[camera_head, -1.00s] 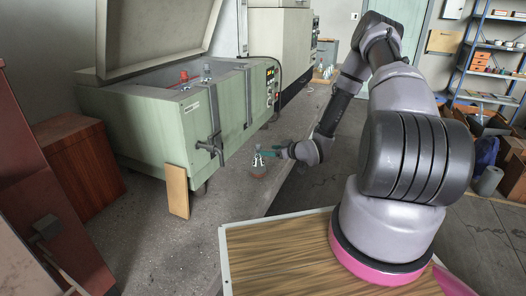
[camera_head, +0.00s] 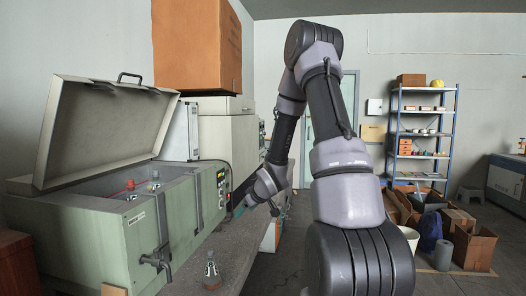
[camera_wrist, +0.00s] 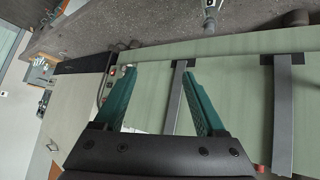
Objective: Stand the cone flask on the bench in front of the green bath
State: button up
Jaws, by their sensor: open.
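The cone flask (camera_head: 211,271) stands upright on the concrete bench (camera_head: 240,262), in front of the green bath (camera_head: 90,240), to the right of its drain tap. It has a reddish-brown bottom. My gripper (camera_head: 238,210) is above and beyond the flask, apart from it, near the bath's right end. In the wrist view its teal fingers (camera_wrist: 160,85) are spread, with nothing held between them. The green bath wall (camera_wrist: 240,52) lies behind them. A small object at that view's top edge may be the flask; it is cut off.
The bath's lid (camera_head: 105,130) is open. A red-topped vessel (camera_head: 131,185) and another glass vessel (camera_head: 155,176) show inside. The drain tap (camera_head: 158,262) juts from the bath's front. A pale cabinet (camera_head: 230,140) stands behind. Shelves (camera_head: 422,130) and boxes are at the right.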

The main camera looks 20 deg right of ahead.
jog(key=s+r+m+g+h, duration=0.1)
jog(key=s+r+m, duration=0.1)
jog(key=s+r, duration=0.55)
jog(key=s+r+m+h, duration=0.2)
jog(key=s+r, duration=0.2)
jog(key=r, duration=0.7)
jog(key=s+a+r+m+y, duration=0.1)
jog(key=s+a+r+m, duration=0.1)
jog(key=s, duration=0.8)
jog(key=s+a+r+m+g+y, duration=0.1)
jog(key=s+a+r+m+y, duration=0.1)
jog(key=s+a+r, duration=0.2)
jog(key=s+r, duration=0.3)
jog(key=s, duration=0.3)
jog(key=shift+s+a+r+m, duration=0.2)
jog(key=shift+a+m, duration=0.1)
jog(key=shift+a, duration=0.1)
